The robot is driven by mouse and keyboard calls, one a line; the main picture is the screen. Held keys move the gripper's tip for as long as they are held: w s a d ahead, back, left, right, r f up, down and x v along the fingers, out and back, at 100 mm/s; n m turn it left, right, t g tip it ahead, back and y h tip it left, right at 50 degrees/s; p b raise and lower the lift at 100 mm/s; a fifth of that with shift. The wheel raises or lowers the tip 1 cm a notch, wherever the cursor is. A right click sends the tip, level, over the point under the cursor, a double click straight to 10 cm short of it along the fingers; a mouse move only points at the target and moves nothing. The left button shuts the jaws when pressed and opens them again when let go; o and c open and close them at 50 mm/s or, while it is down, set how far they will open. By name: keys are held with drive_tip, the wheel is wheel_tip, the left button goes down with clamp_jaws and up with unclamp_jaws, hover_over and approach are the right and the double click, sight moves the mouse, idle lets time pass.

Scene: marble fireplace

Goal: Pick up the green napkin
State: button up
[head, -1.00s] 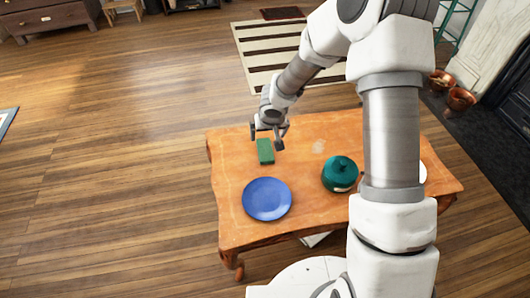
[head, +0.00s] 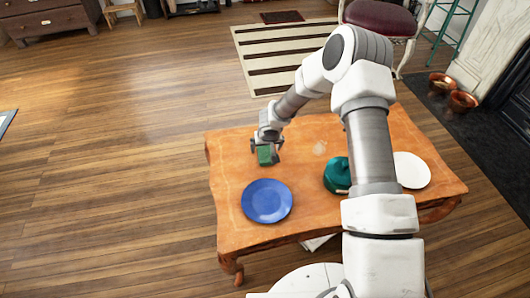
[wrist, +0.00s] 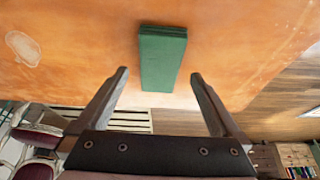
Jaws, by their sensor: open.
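The green napkin (head: 264,155) is a small folded rectangle lying on the orange-brown wooden table (head: 310,200), near its far left part. In the wrist view the napkin (wrist: 162,58) lies ahead of the fingertips, roughly centred between them, with bare tabletop around it. My gripper (head: 266,155) is over the napkin, its fingers pointing down. In the wrist view my gripper (wrist: 158,75) is open, with nothing between its two dark fingers. The head view partly hides the napkin behind the gripper.
A blue plate (head: 267,201) lies on the table in front of the napkin. A maroon-seated chair (head: 382,18) stands beyond the table.

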drive_tip(key=shift+x, duration=1.35)
drive_tip(key=shift+c, duration=0.2)
drive_tip(key=c, duration=1.3)
drive_tip(key=shift+r, duration=0.1)
drive_tip(key=shift+r, duration=0.1)
wheel_tip(320, 180, up, 5)
drive_tip(key=shift+w+f+p, duration=0.1)
drive_tip(key=shift+f+p, duration=0.1)
drive_tip(key=shift+p, duration=0.65)
drive_tip(key=s+d+r+p, duration=0.1)
drive_tip(key=d+r+p, duration=0.2)
drive_tip(key=d+r, duration=0.3)
drive_tip(key=d, duration=0.5)
drive_tip(key=shift+d, duration=0.3)
